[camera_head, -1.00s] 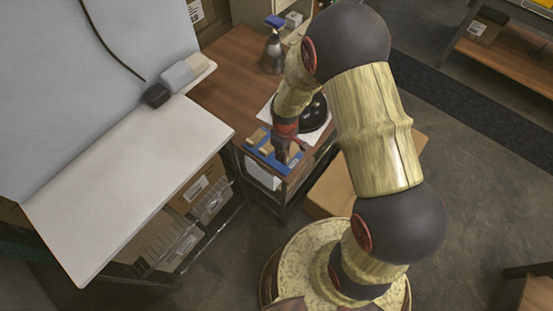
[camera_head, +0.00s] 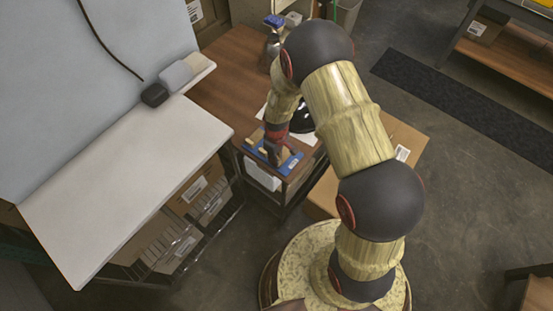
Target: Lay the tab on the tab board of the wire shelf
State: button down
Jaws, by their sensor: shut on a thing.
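The blue tab board (camera_head: 293,164) lies at the front edge of the brown wooden top of a dark-framed shelf (camera_head: 215,97). Small tan pieces (camera_head: 256,137) lie on its left part. My gripper (camera_head: 274,160) points down, low over the middle of the board, and covers part of it. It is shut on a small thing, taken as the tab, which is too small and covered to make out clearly. I cannot tell whether this thing touches the board.
A black dome (camera_head: 304,119) on a white sheet stands just behind the board, partly hidden by my arm. A spray bottle (camera_head: 273,42) stands farther back. A pale bench (camera_head: 120,190) is at left, and a cardboard box (camera_head: 402,140) is at right.

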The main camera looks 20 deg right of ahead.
jog(key=c, duration=1.9)
grip_release()
jog(key=shift+f, duration=0.1)
jog(key=s+d+r+m+t+p, duration=0.1)
jog(key=s+r+m+t, duration=0.15)
jog(key=r, duration=1.55)
jog(key=s+d+r+m+t+p, duration=0.1)
jog(key=s+r, duration=0.2)
jog(key=r, duration=1.6)
jog(key=s+r+m, duration=0.1)
jog(key=s+r, duration=0.2)
jog(key=s, duration=0.2)
jog(key=s+d+r+m+t, duration=0.1)
jog(key=s+r, duration=0.3)
jog(key=s, duration=0.1)
jog(key=s+r+m+t, duration=0.1)
jog(key=s+r, duration=0.3)
jog(key=s, duration=0.1)
jog(key=shift+d+r+m, duration=0.15)
jog(key=shift+d+m, duration=0.2)
jog(key=shift+w, duration=0.1)
